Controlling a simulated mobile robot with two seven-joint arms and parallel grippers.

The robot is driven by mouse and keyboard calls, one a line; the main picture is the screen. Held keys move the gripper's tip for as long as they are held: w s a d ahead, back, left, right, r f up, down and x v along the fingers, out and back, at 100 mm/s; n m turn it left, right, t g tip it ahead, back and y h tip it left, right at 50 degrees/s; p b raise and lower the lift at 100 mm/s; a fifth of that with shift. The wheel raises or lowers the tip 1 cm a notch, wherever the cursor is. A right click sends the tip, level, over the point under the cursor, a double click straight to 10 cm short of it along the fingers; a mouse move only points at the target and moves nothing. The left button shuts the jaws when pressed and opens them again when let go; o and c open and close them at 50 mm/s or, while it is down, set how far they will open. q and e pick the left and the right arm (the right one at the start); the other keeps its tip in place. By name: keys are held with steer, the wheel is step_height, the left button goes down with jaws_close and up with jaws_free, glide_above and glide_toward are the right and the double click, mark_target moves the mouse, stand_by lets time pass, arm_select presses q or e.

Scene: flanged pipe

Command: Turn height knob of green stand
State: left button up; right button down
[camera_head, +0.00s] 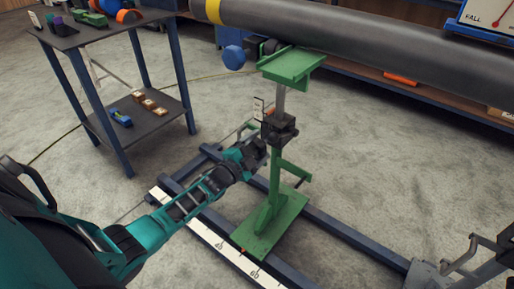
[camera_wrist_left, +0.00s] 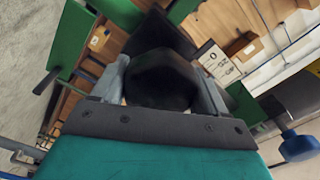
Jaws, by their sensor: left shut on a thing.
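The green stand (camera_head: 262,222) stands upright on the rail frame, with its green top plate (camera_head: 291,64) under the grey pipe (camera_head: 370,42). A dark clamp block sits on its post (camera_head: 280,130). My left gripper (camera_head: 258,150) reaches in from the left at the post, just below that block. In the left wrist view, my left gripper (camera_wrist_left: 160,85) is shut on a dark, faceted knob (camera_wrist_left: 160,78) between its two fingers. In the head view the knob is mostly hidden by the gripper.
A dark side table (camera_head: 95,32) with small parts stands at the upper left. A blue round knob (camera_head: 234,57) hangs left of the top plate. The blue rail frame with a white scale (camera_head: 215,243) lies on the floor around the stand's base. Open grey floor lies to the left.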

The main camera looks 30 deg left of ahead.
arm_select(q)
steer(key=m+b, duration=0.1)
steer(key=m, duration=0.3)
steer(key=shift+m, duration=0.3)
steer(key=shift+f+m+b, duration=0.1)
steer(key=shift+m+b, duration=0.2)
steer(key=shift+m, duration=0.4)
steer(key=shift+m+b, duration=0.35)
steer(key=shift+m, duration=0.65)
steer(key=shift+d, duration=0.1)
arm_select(e)
steer(key=shift+w+a+f, duration=0.1)
steer(key=shift+a+f, duration=0.35)
steer(key=shift+f, duration=0.1)
steer(key=shift+r, duration=0.1)
arm_select(q)
steer(key=o, duration=1)
arm_select(e)
steer(key=shift+w, duration=0.1)
arm_select(q)
steer(key=shift+o, duration=0.2)
steer(key=s+a+p, duration=0.1)
steer(key=s+p, duration=0.2)
steer(key=s, duration=1)
arm_select(e)
steer(key=shift+s+d+r, duration=0.25)
steer(key=shift+d+r, duration=0.3)
steer(key=shift+r, duration=0.15)
